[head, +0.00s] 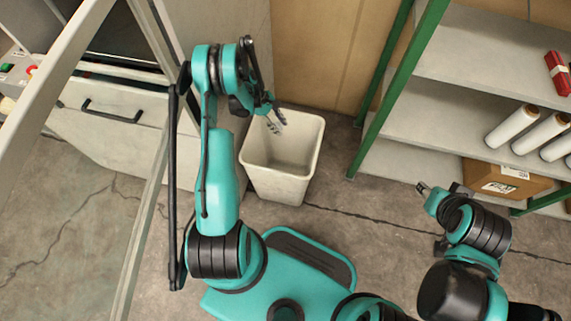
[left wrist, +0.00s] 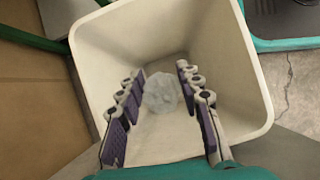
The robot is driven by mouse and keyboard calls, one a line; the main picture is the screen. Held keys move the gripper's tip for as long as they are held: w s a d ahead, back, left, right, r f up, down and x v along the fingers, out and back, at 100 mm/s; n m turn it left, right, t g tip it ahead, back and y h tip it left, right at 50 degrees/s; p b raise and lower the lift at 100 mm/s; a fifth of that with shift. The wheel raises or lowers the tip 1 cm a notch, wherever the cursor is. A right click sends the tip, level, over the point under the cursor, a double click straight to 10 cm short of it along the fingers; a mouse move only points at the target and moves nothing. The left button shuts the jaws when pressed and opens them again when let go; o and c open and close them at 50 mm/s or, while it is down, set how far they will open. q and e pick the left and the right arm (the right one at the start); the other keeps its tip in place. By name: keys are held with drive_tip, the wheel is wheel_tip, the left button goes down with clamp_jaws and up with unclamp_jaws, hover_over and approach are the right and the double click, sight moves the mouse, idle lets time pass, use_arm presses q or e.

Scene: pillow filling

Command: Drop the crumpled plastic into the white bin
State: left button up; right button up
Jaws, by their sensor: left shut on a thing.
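The crumpled plastic (left wrist: 161,93) is a pale, translucent, roughly round lump between the purple-padded fingers of my left gripper (left wrist: 160,72). My left gripper is shut on it. In the head view my left gripper (head: 277,124) points down over the mouth of the white bin (head: 278,187); the plastic cannot be made out there. In the left wrist view the bin (left wrist: 225,60) lies open below the fingers, its inside bare around the plastic. My right gripper (head: 423,188) is far to the right, away from the bin, and too small to read.
A green-framed shelf (head: 432,122) stands right of the bin, with white rolls (head: 511,128), a red item (head: 558,73) and a cardboard box (head: 507,180). A grey machine with a black-handled drawer (head: 110,115) stands at the left. The concrete floor (head: 350,215) is clear between bin and shelf.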

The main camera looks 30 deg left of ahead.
use_arm(q)
drive_tip(key=shift+f, duration=0.7)
drive_tip(key=o, duration=0.9)
drive_tip(key=shift+r, duration=0.15)
wheel_tip(320, 180, up, 10)
drive_tip(key=shift+f, duration=0.1)
